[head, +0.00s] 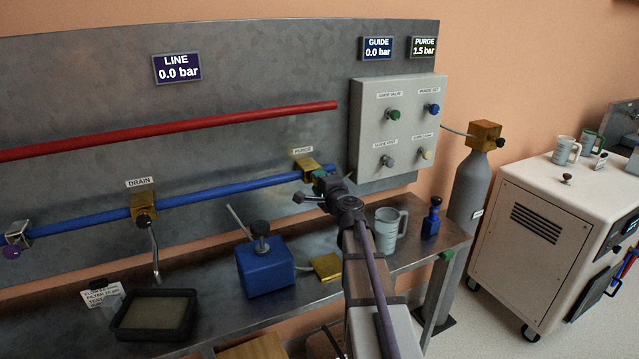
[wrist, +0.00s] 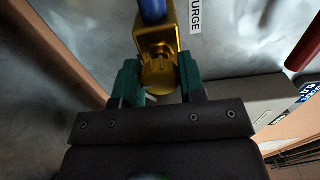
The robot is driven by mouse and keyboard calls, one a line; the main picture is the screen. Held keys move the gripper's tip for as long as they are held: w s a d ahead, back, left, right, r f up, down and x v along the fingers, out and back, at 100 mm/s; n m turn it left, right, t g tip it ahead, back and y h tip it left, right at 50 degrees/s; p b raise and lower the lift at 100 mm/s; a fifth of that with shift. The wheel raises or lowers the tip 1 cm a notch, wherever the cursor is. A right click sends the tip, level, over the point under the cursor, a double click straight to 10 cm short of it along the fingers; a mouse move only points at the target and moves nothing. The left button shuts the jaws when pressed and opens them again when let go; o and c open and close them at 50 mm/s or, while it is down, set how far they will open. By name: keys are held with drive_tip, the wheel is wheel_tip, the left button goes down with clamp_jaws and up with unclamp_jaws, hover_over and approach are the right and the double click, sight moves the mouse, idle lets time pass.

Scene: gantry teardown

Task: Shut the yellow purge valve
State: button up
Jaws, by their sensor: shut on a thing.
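The purge valve (head: 304,168) is a brass-yellow block on the right end of the blue pipe (head: 230,192), under a PURGE label. In the wrist view its yellow round knob (wrist: 158,74) sits between my two green fingers. My gripper (wrist: 158,84) is shut on this knob, one finger on each side. In the head view my gripper (head: 322,183) is at the valve, and my wrist hides the knob. The purge display (head: 424,47) reads 1.5 bar. I cannot tell how far the knob is turned.
A grey control panel (head: 398,128) with several knobs is right of the valve. A red pipe (head: 170,130) runs above. A mug (head: 388,228), a blue box with a dark knob (head: 264,268) and a tray (head: 153,315) stand on the bench. Line and guide displays read 0.0 bar.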

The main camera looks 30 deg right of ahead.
drive_tip(key=o, duration=0.9)
drive_tip(key=shift+s, duration=0.1)
drive_tip(key=s, duration=1)
drive_tip(key=shift+s+a, duration=0.35)
drive_tip(key=shift+a, duration=0.05)
